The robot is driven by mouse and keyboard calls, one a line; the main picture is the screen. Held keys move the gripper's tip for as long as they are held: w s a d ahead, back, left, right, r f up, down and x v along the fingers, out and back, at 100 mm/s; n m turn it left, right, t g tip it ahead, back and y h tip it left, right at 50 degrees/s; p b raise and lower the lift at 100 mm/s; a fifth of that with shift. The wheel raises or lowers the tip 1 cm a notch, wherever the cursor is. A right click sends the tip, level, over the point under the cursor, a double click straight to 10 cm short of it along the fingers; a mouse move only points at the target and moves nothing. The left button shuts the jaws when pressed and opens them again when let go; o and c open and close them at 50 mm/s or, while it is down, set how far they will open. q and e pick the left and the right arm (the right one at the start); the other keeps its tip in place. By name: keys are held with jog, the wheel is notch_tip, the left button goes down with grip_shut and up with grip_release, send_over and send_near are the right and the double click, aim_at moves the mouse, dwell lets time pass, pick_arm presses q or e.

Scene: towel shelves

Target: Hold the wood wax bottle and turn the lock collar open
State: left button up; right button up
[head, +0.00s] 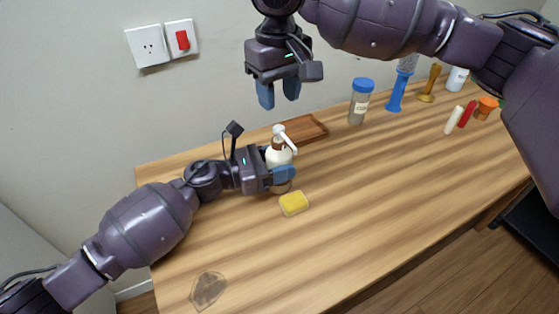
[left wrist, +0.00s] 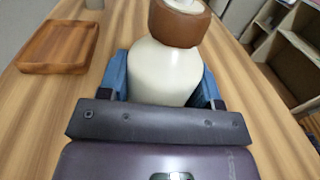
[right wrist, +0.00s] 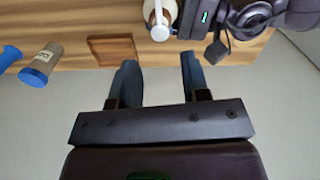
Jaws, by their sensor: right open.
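The wood wax bottle (head: 276,156) is cream-coloured with a brown collar (head: 277,143) and a white pump head (head: 285,137). It stands upright on the wooden table. In the left wrist view the bottle body (left wrist: 165,72) sits between the blue fingers, with the brown collar (left wrist: 180,22) above them. My left gripper (head: 283,176) is shut around the bottle body. My right gripper (head: 279,92) is open and empty, above and behind the bottle, pointing down. In the right wrist view the white pump head (right wrist: 160,30) shows beyond the fingers, towards the top.
A wooden tray (head: 308,130) lies behind the bottle. A yellow sponge (head: 294,203) lies in front of it. A blue-lidded jar (head: 359,103), a blue tool (head: 398,92) and several other items stand to the right. The table's front middle is clear.

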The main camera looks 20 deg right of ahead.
aim_at(280, 133)
pick_arm(q)
jog(key=shift+c, duration=1.5)
pick_arm(e)
jog(key=o, duration=0.3)
jog(key=shift+w, duration=0.4)
jog(key=w+d+r+m+g+y, duration=0.2)
jog(key=w+d+m+g, duration=0.15)
jog(key=m, duration=0.55)
jog(key=shift+m+y, duration=0.3)
jog(key=shift+m, duration=0.4)
jog(key=x, duration=1.2)
jog(key=shift+a+f, duration=0.2)
